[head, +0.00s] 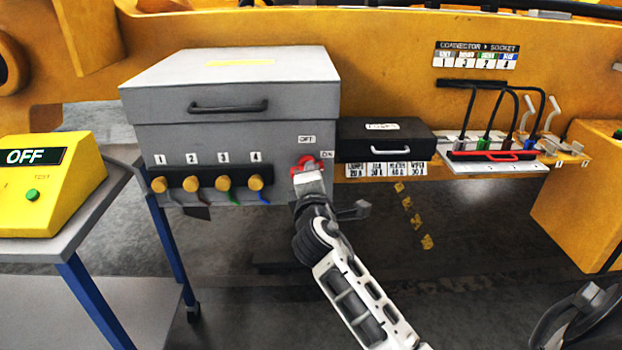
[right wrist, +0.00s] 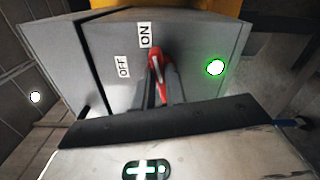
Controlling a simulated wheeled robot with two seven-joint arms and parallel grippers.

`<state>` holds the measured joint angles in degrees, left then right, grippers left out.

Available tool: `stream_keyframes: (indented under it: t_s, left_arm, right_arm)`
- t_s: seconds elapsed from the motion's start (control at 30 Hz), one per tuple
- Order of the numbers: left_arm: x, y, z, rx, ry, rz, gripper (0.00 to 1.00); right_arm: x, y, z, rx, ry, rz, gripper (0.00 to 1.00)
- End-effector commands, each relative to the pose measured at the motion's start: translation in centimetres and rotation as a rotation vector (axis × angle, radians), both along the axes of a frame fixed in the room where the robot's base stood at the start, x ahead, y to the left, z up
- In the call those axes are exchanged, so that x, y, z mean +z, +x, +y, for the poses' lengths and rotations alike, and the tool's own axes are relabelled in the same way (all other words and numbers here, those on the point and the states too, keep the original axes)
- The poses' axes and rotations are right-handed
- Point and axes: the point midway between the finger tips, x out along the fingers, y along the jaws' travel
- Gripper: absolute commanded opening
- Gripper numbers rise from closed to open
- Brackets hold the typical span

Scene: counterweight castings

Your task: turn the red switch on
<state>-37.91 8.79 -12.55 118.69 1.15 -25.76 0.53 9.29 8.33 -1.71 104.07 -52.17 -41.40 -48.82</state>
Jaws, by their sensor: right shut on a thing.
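The red switch (head: 304,161) is on the front of the grey box (head: 230,140), with an OFF label (head: 307,139) above it and an ON label (head: 327,154) to its right. My right gripper (head: 308,180) is at the switch and partly hides it in the head view. In the right wrist view the red handle (right wrist: 155,62) sits between the fingers of my shut right gripper (right wrist: 162,84). There its far end lies close to the ON label (right wrist: 146,34), and the OFF label (right wrist: 123,67) is to its left. My left gripper is out of view.
A lamp with a green rim (right wrist: 216,67) shows on the grey face. Several brass-coloured knobs (head: 223,183) stand left of the switch. A black case (head: 385,137) is at its right. A yellow box (head: 45,180) reading OFF stands on the left cart.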

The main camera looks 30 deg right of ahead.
Motion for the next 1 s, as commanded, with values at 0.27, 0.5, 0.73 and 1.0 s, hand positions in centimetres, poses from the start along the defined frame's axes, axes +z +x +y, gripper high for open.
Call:
stream_keyframes:
  t_s: [0.27,0.5,0.73,1.0]
  left_arm:
    - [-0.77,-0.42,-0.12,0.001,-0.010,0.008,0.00]
    - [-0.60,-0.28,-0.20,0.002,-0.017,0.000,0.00]
    - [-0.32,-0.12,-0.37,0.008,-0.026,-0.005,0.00]
    - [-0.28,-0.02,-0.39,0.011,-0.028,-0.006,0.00]
  right_arm:
    - [-0.37,-0.02,0.05,0.000,0.140,-0.081,0.00]
    - [-0.34,-0.03,0.03,-0.001,0.193,-0.115,0.00]
    - [-0.32,-0.03,0.03,0.000,0.208,-0.123,0.00]
    - [-0.33,-0.03,0.04,0.000,0.208,-0.123,0.00]
